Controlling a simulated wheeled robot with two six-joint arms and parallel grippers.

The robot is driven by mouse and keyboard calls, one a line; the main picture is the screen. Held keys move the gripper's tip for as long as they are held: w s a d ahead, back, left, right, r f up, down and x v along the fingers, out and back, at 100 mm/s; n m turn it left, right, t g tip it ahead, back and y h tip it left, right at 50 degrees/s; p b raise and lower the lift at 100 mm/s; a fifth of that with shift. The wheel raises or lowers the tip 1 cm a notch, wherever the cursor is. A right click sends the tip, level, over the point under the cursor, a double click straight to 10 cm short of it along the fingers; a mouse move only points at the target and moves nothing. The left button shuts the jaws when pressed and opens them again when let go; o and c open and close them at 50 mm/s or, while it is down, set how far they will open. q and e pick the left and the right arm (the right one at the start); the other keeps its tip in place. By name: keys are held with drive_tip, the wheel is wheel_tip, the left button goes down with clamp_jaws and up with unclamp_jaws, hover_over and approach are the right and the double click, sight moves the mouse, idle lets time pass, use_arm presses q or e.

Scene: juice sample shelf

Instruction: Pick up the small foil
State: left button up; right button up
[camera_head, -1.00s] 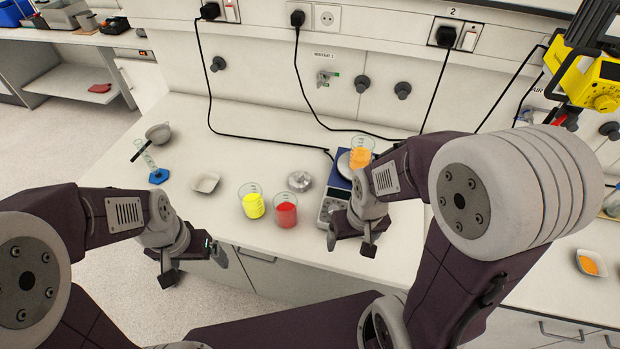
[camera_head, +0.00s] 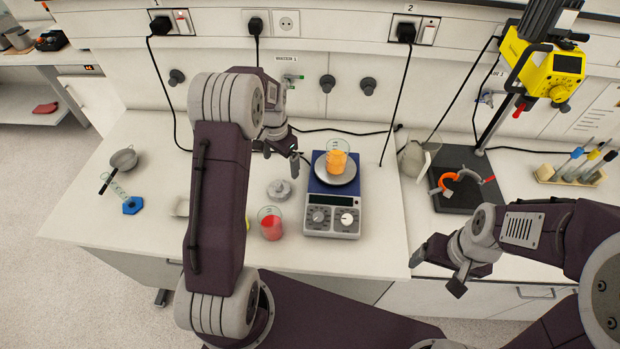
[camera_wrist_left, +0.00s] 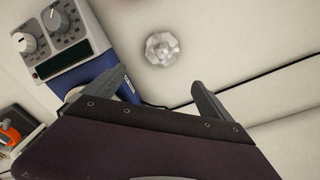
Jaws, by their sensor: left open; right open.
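The small foil (camera_head: 279,190) is a crumpled silver piece on the white bench, left of the blue scale and behind the beaker of red liquid. It also shows in the left wrist view (camera_wrist_left: 162,48), just beyond the open fingertips. My left gripper (camera_head: 280,158) is open and empty, a little behind the foil in the head view and apart from it. The left wrist view shows both its fingers (camera_wrist_left: 160,80) spread with nothing between them. My right gripper (camera_head: 437,272) is open and empty at the bench's front edge, far right of the foil.
The scale (camera_head: 332,222) carries a beaker of orange contents (camera_head: 337,160). The red beaker (camera_head: 271,226) stands in front of the foil. My left arm mostly hides a yellow beaker and a white dish (camera_head: 180,207). A stand with an orange ring (camera_head: 452,184) is at right.

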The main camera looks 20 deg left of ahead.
sight(279, 183)
use_arm(q)
drive_tip(key=shift+s+a+f+g, duration=0.3)
drive_tip(key=shift+s+a+f, duration=0.4)
drive_tip(key=shift+f, duration=0.1)
drive_tip(key=shift+s+a+n, duration=0.2)
drive_tip(key=shift+n, duration=0.1)
drive_tip(key=shift+f+p, duration=0.25)
drive_tip(key=shift+p, duration=0.15)
wheel_tip(279, 183, down, 3)
drive_tip(key=shift+d+r+p, duration=0.1)
drive_tip(key=shift+r+p, duration=0.1)
drive_tip(key=shift+p, duration=0.3)
drive_tip(key=shift+w+f, duration=0.1)
drive_tip(key=shift+f, duration=0.35)
drive_tip(key=f, duration=0.1)
drive_tip(key=f+p, duration=0.1)
drive_tip(key=f, duration=0.1)
drive_tip(key=f+p, duration=0.1)
drive_tip(key=shift+d+f, duration=0.3)
drive_tip(key=shift+d, duration=0.05)
drive_tip(key=shift+w+f, duration=0.1)
drive_tip(key=shift+f, duration=0.15)
drive_tip(key=c, duration=1.3)
